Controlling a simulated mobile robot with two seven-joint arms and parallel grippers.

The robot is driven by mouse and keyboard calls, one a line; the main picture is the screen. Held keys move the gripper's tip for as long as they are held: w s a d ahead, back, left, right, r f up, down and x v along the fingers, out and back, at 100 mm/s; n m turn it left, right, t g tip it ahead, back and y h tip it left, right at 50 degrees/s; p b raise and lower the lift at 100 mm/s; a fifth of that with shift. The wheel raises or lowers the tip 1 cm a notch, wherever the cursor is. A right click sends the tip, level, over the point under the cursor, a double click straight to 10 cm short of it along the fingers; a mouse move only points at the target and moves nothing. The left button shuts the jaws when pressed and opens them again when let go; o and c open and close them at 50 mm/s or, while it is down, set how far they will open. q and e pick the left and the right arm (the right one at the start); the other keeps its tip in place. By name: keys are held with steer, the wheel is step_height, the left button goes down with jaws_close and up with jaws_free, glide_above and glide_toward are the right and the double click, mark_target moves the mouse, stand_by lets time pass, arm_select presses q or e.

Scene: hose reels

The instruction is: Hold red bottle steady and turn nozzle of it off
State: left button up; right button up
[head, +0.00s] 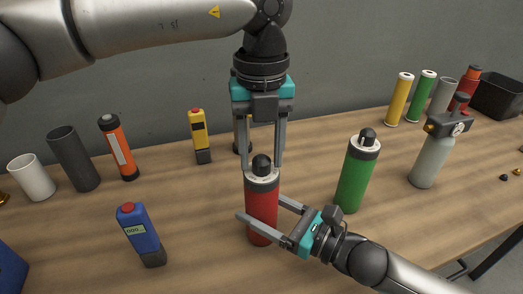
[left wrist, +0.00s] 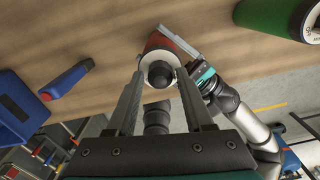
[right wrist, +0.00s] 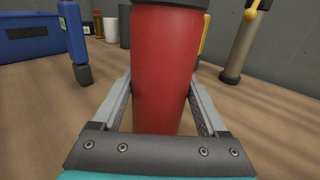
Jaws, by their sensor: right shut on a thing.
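The red bottle (head: 262,205) stands upright on the wooden table, with a white collar and a dark nozzle (head: 262,163) on top. My right gripper (head: 261,207) comes in from the right and is shut on the bottle's body. In the right wrist view the red body (right wrist: 165,70) fills the space between its fingers. My left gripper (head: 264,168) points straight down from above, open, with its fingertips on either side of the nozzle. In the left wrist view the nozzle (left wrist: 160,75) sits between the spread fingers, with gaps beside it.
A green bottle (head: 357,175) stands close right, a grey spray bottle (head: 432,160) beyond it. A blue device (head: 140,235) stands front left. Several cylinders, including an orange one (head: 118,150) and a yellow device (head: 199,135), line the back. A dark bin (head: 500,95) is far right.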

arm_select(q)
jaws_close()
steer(key=shift+m, duration=0.3)
steer(key=m, duration=1.2)
steer(key=shift+m, duration=0.3)
steer(key=m, duration=0.3)
steer(key=shift+m, duration=0.3)
steer(key=m, duration=0.3)
steer(key=shift+m, duration=2.1)
